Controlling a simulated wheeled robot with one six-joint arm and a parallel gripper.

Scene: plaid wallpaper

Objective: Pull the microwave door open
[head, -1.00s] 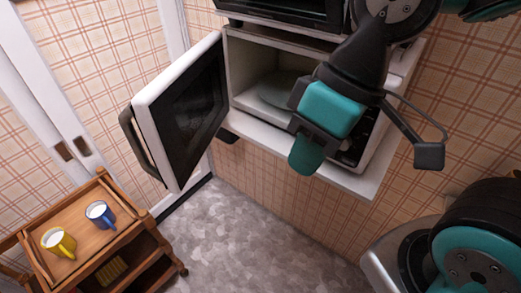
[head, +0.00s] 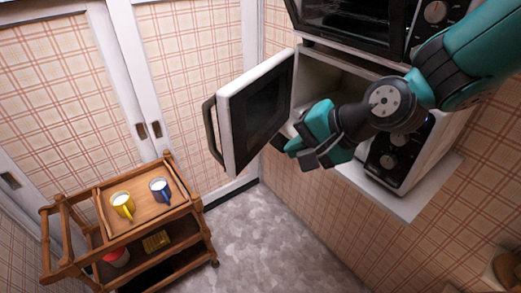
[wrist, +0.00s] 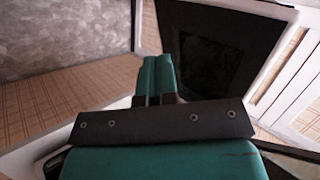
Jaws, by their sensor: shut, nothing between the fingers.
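The white microwave (head: 421,163) sits on a white shelf, its dark control panel facing out on the right. Its door (head: 285,62) stands wide open, swung out to the left, with a dark window and a black handle (head: 211,130) on its outer edge. My gripper (head: 281,143) is in front of the opening, beside the inner face of the door. In the wrist view, the two teal fingertips (wrist: 156,62) are together and empty, and the door's dark window (wrist: 215,50) is just beyond them to the right. Whether they touch the door I cannot tell. My arm hides part of the microwave.
A dark oven (head: 352,22) stands above the microwave. A wooden cart (head: 190,228) at lower left carries a yellow mug (head: 122,205) and a blue mug (head: 160,190). White-framed plaid doors stand behind. The grey floor (head: 270,250) between is clear.

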